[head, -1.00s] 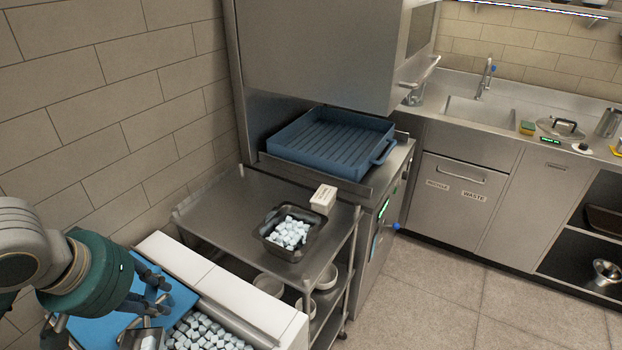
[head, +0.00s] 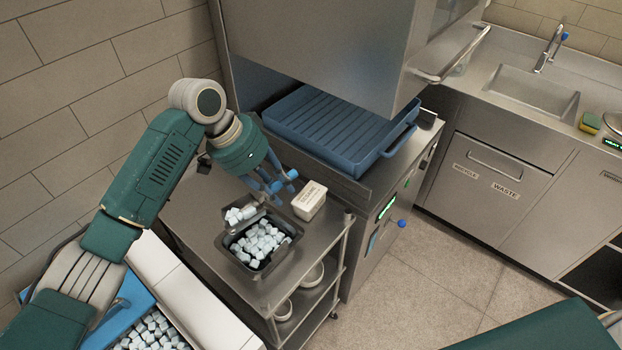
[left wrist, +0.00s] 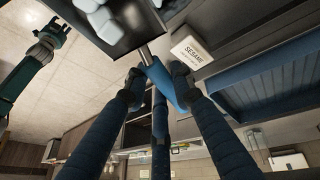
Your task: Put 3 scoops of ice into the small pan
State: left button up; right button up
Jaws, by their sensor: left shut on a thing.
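The small pan (head: 283,258) is dark metal and stands on the steel cart, with a heap of pale ice cubes (head: 258,246) in it. My left gripper (head: 278,188) is shut on the blue handle of the scoop (left wrist: 165,84). The scoop's bowl carries several ice cubes (head: 238,214) and is over the pan's far edge in the head view. In the left wrist view the bowl with its ice (left wrist: 98,18) is cut off by the top edge. My right gripper (left wrist: 48,38) shows small at the left of the left wrist view; its jaws are unclear.
A white sesame tub (head: 309,200) stands on the cart (head: 190,205) close right of my left gripper. The ice bin (head: 150,335) is at lower left. A blue rack (head: 340,140) sits in the machine behind the cart. White bowls stand on the shelf below.

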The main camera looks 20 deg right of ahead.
pick_arm(q)
jog(key=s+d+m+g, duration=0.1)
jog(key=s+d+m, duration=0.1)
jog(key=d+m, duration=0.35)
jog(key=a+r+h+b, duration=0.6)
jog(key=h+b, duration=0.4)
jog(key=b, duration=0.2)
jog(key=shift+s+a+r+h, duration=0.25)
jog(key=shift+s+a+h, duration=0.05)
jog(key=shift+s+a, duration=0.1)
pick_arm(e)
notch_tip(320, 180, down, 11)
jog(key=shift+w+d+f, duration=0.15)
jog(key=shift+d+f, duration=0.05)
jog(key=shift+d, duration=0.05)
jog(key=shift+d, duration=0.15)
